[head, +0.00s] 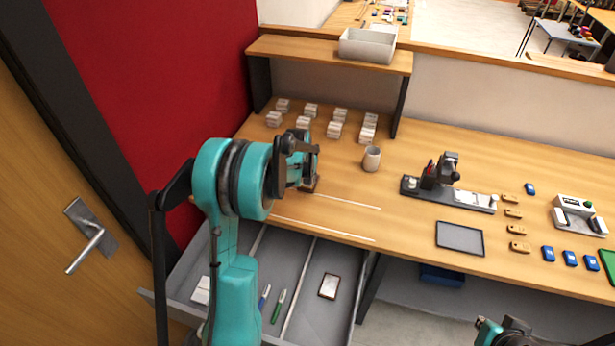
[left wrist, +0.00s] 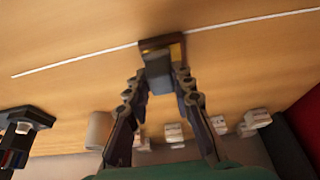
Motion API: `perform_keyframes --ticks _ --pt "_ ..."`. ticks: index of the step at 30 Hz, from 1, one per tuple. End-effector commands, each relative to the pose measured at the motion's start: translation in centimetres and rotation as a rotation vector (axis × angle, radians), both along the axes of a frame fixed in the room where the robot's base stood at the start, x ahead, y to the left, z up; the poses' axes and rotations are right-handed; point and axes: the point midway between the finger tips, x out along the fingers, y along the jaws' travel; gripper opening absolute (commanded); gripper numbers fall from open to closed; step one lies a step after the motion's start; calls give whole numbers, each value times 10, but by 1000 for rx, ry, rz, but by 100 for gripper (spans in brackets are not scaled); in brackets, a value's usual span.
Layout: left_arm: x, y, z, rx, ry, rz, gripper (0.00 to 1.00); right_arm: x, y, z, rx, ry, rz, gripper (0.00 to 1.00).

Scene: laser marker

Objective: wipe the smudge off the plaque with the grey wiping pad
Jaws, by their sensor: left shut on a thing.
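My left gripper (head: 308,165) is over the left part of the bench. In the left wrist view the left gripper (left wrist: 159,86) is shut on the grey wiping pad (left wrist: 159,73). A small plaque (left wrist: 150,44) with a dark brown edge and a gold-coloured part lies just beyond the pad, beside a white line. The pad overlaps the plaque's near side in this view; I cannot tell whether they touch. Only a brown edge of the plaque (head: 313,187) shows beside the gripper in the head view. No smudge can be made out. My right gripper (head: 508,336) is partly cut off at the bottom right.
Several white blocks (head: 335,130) and a light cup (head: 372,158) stand behind. A dark device (head: 440,175) and a grey tray (head: 460,238) are to the right. An open drawer (head: 296,270) below holds pens and a brown-framed piece (head: 329,286). A shelf overhangs the back.

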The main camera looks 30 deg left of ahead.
Motion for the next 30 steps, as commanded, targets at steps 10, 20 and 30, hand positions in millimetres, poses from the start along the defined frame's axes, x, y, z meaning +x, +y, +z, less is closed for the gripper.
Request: perform_keyframes --ticks 10,20,30 --pt "0 0 -6 0 0 0 0 0 0 -5 0 0 0 0" --pt "0 0 -13 0 0 0 0 0 0 -10 0 0 0 0" --pt "0 0 -20 0 0 0 0 0 0 -16 0 0 0 0"
